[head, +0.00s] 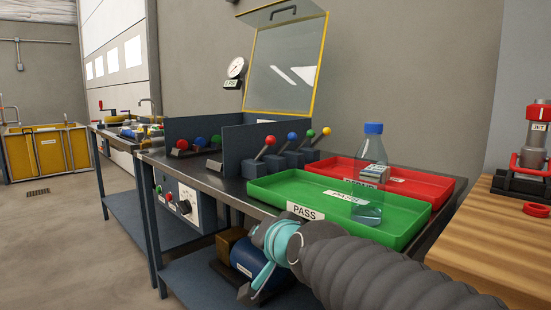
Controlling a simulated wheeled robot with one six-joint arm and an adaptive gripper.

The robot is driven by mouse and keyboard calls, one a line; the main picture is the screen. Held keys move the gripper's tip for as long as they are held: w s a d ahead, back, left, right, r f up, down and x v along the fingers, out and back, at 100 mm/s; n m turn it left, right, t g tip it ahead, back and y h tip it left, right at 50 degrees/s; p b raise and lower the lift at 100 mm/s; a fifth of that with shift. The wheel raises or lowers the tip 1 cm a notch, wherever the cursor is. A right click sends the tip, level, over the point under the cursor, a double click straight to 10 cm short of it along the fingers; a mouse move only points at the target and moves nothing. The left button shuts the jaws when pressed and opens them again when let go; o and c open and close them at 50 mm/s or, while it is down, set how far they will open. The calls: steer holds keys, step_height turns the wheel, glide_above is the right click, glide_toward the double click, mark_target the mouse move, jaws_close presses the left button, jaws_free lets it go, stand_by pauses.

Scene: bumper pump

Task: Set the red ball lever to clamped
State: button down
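A lever with a red ball (270,140) leans up to the right from a dark block at the near end of a row of ball levers on the bench. Blue (292,136), green (310,133) and yellow (326,131) ball levers stand to its right. Another red ball (182,144) shows to the left, behind a dark partition. I cannot read any clamp marking. My gripper (247,276) is low in front of the bench, below and apart from the red ball lever. Its fingers are mostly hidden by my wrist, so its opening is unclear.
A green PASS tray (290,209) lies in front of the levers, with a red tray (425,186) behind it. A clear blue-capped bottle (371,160) stands at the green tray. A raised yellow-framed clear cover (287,65) is behind. A wooden table (480,250) is at right.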

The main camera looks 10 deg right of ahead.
mark_target(265, 148)
steer(key=w+r+m+t+h+b, duration=0.1)
steer(key=w+r+m+t+h, duration=0.1)
steer(key=w+m, duration=0.3)
steer(key=w+r+m+t+h+b, duration=0.2)
steer(key=w+r+m+h, duration=0.2)
steer(key=m, duration=0.3)
steer(key=w+r+m+t+h+b, duration=0.1)
steer(key=w+r+m+t+h, duration=0.1)
steer(key=w+m, duration=0.4)
steer(key=shift+w+d+r+m+h, duration=0.15)
steer(key=shift+d+r+h, duration=0.05)
steer(key=shift+r+h, duration=0.3)
steer(key=shift+w+d+r+m+h, duration=0.15)
steer(key=shift+r+h, duration=0.25)
steer(key=shift+r, duration=0.2)
steer(key=shift+w+d+f+m+h+b, duration=0.1)
steer(key=shift+d+m+h+b, duration=0.1)
steer(key=shift+m+h, duration=0.35)
steer(key=shift+w+d+f+m+h+b, duration=0.1)
steer(key=shift+m+h+b, duration=0.1)
steer(key=shift+m+h, duration=0.35)
steer(key=shift+d+f+m+g+h, duration=0.15)
steer(key=shift+m+g+h, duration=0.3)
steer(key=shift+m, duration=0.3)
steer(key=shift+d+f+m+g+h, duration=0.1)
steer(key=shift+f+m+g+h, duration=0.15)
steer(key=shift+m+h, duration=0.45)
steer(key=shift+d+f+m+g+h, duration=0.1)
steer(key=shift+m+g+h, duration=0.3)
steer(key=shift+m, duration=0.45)
